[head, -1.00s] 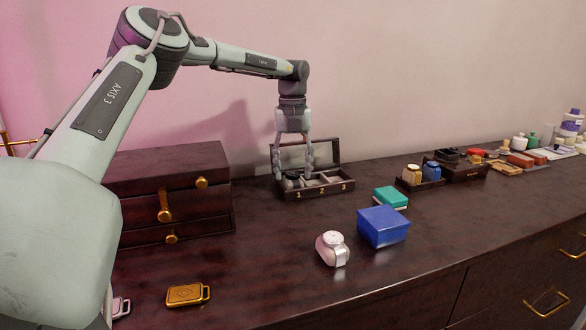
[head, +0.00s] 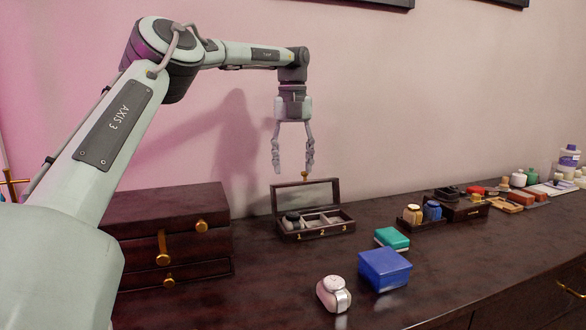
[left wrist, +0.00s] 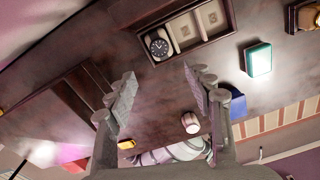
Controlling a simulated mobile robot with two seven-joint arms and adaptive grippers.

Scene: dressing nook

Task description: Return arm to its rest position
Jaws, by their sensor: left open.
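My left gripper (head: 292,166) is open and empty. It points down in the air above the watch box, its fingertips apart from it. The watch box (head: 318,236) is dark wood with a raised, framed lid and compartments marked 1, 2 and 3. A dark watch (head: 292,219) lies in compartment 1; compartments 2 and 3 look empty. In the left wrist view the gripper fingers (left wrist: 162,82) are spread, and the dark-dialled watch (left wrist: 158,44) shows in the box beyond them. My right gripper is in neither view.
A dark drawer chest (head: 165,225) stands left of the box. A pink-and-silver rounded item (head: 333,293), a blue box (head: 385,269) and a teal box (head: 392,238) sit in front and right. Trays and bottles line the far right. The wall is behind.

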